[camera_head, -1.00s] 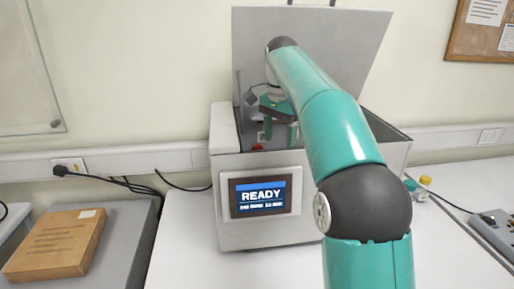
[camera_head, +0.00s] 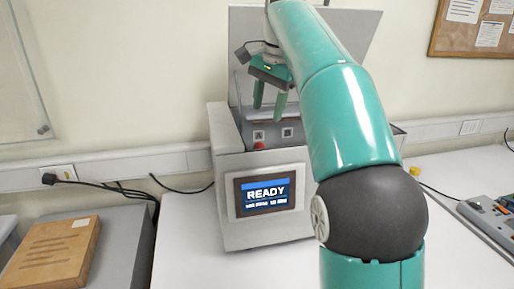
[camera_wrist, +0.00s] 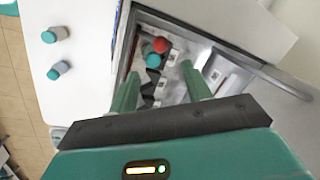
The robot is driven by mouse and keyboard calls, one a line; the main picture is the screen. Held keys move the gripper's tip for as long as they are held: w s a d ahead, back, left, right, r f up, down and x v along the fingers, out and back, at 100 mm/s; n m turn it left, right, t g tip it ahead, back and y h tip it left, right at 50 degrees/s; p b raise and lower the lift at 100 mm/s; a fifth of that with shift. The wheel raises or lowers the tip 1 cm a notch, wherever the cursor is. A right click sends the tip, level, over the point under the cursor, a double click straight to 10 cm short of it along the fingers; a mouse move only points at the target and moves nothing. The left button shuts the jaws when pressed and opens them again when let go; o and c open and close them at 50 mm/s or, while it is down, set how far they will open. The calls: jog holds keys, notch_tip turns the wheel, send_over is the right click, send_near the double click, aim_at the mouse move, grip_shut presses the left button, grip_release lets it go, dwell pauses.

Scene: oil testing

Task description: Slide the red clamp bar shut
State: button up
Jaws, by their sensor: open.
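The tester (camera_head: 262,165) is a light grey box with its lid raised and a screen reading READY. A small red rounded part (camera_head: 259,146) shows just inside its front edge. In the wrist view this red part (camera_wrist: 160,45) sits inside the open chamber, close to a teal rounded part (camera_wrist: 153,60). I cannot make out a full bar shape, so I cannot tell if the red part belongs to the clamp bar. My gripper (camera_head: 268,108) is open and empty above the chamber, fingers pointing down. In the wrist view the fingertips (camera_wrist: 160,72) frame the chamber opening.
The raised lid (camera_head: 240,60) stands behind my gripper. Two capped bottles (camera_wrist: 56,33) stand on the white table beside the tester. A brown box (camera_head: 52,255) lies on a grey surface at left. A grey device (camera_head: 490,220) is at right.

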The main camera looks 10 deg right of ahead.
aim_at(260, 143)
jog(key=f, duration=0.4)
jog(key=w+a+f, duration=0.1)
jog(key=f, duration=0.3)
jog(key=w+f, duration=0.1)
jog(key=f, duration=0.3)
jog(key=shift+a+f, duration=0.25)
jog(key=shift+a, duration=0.05)
jog(key=shift+c, duration=0.4)
